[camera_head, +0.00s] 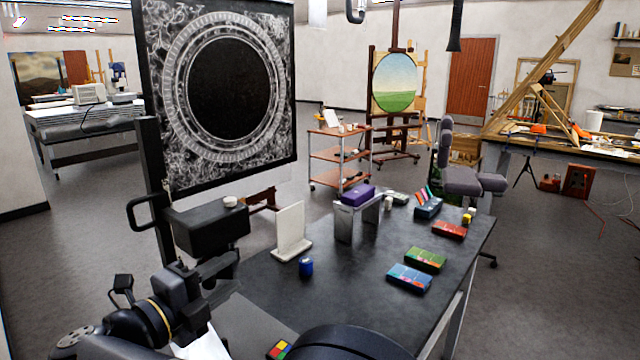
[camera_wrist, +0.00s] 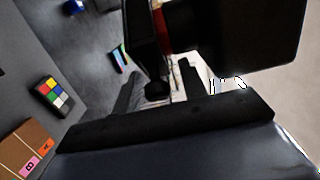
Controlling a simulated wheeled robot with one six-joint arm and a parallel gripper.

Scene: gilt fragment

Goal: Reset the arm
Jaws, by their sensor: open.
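My gripper (camera_wrist: 160,74) shows in the wrist view as two dark fingers reaching up from a broad black palm. The fingers stand apart. A dark rounded shape and pale strips show between or beyond them; I cannot tell whether anything touches the fingers. In the head view I cannot make out the fingertips. Dark rounded parts fill the bottom edge and lower left there, and I cannot tell clearly which are my arm.
A black table (camera_head: 345,285) holds colored boxes, a blue jar (camera_head: 306,267), a white stand (camera_head: 291,232) and a purple box (camera_head: 358,195). A large dark framed panel (camera_head: 155,100) stands behind. A color-patch card (camera_wrist: 52,95) lies left in the wrist view.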

